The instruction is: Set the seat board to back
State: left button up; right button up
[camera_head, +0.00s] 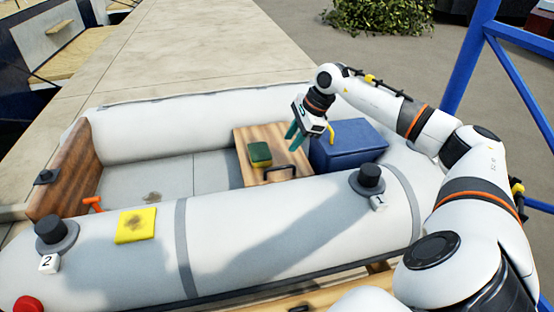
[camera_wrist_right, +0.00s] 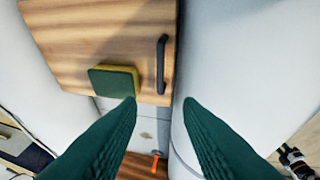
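The seat board (camera_head: 245,140) is a wooden plank lying across the white inflatable boat. It has a dark handle (camera_head: 281,172) near its front edge. The board (camera_wrist_right: 95,30) and handle (camera_wrist_right: 161,65) also show in the right wrist view. My right gripper (camera_head: 293,138) hangs above the right part of the board, near the blue box. Its green fingers (camera_wrist_right: 160,103) are apart, with nothing held between them. The handle appears beyond the fingertips, in line with the gap, and looks apart from them. My left gripper is out of view.
A green and yellow sponge (camera_head: 260,153) lies on the board. A blue box (camera_head: 348,143) stands to its right. The grey floor (camera_head: 205,172) left of the board is mostly clear.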

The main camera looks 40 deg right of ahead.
aim_at(273, 168)
jog(key=b+x, duration=0.1)
jog(key=x, duration=0.9)
jog(key=shift+w+a+f, duration=0.15)
jog(key=shift+f, duration=0.2)
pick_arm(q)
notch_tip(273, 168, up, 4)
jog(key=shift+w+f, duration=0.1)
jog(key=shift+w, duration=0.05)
pick_arm(e)
grip_shut()
